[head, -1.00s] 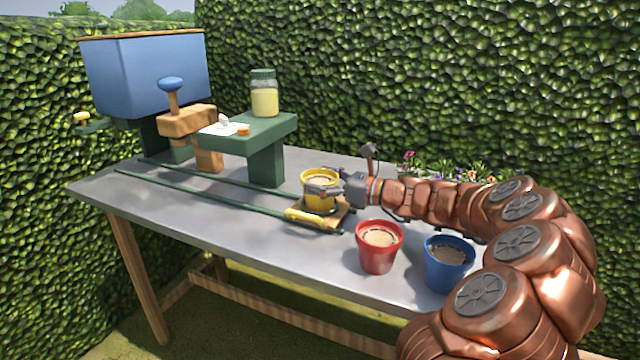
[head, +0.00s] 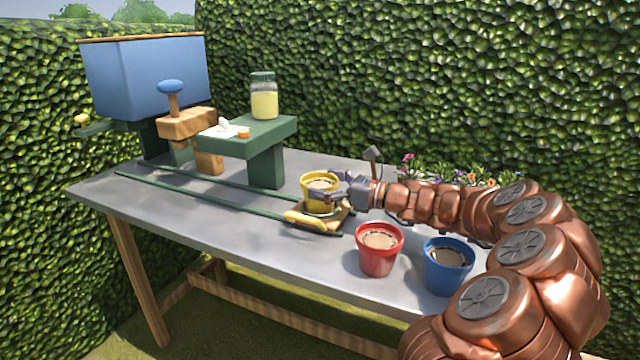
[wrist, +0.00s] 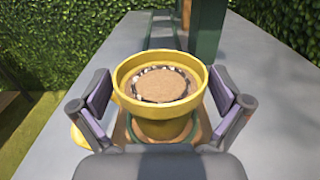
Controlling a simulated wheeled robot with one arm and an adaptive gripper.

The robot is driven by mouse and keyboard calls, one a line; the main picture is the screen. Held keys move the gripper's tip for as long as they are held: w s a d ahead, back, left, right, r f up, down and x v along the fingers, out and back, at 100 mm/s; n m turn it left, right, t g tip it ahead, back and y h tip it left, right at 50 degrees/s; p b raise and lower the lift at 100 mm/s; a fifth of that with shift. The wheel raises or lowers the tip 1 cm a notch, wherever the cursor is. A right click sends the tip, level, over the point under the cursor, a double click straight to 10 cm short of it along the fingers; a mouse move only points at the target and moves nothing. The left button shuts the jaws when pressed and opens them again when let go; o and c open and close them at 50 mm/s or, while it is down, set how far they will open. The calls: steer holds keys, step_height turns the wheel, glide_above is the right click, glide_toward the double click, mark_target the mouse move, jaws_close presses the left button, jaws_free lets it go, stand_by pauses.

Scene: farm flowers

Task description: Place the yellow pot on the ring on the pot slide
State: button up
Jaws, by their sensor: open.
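The yellow pot (head: 318,195) stands upright on the wooden pot slide (head: 345,214), which sits on two green rails. The wrist view shows the yellow pot (wrist: 160,120) filled with soil, with part of a green ring (wrist: 133,135) visible around its base. My gripper (head: 335,192) is at the pot. In the wrist view its two padded fingers (wrist: 163,108) are spread on either side of the pot, with gaps between pads and pot. The pot's exact seating in the ring is partly hidden.
A red pot (head: 378,258) and a blue pot (head: 447,275) stand near the right front of the table. A yellow handle (head: 305,221) is on the slide's front. A green stand (head: 266,165) carries a jar (head: 264,100). A blue hopper (head: 150,80) is at the far left.

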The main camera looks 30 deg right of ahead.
steer(key=p+v, duration=0.1)
steer(key=v, duration=1)
steer(key=shift+d, duration=0.1)
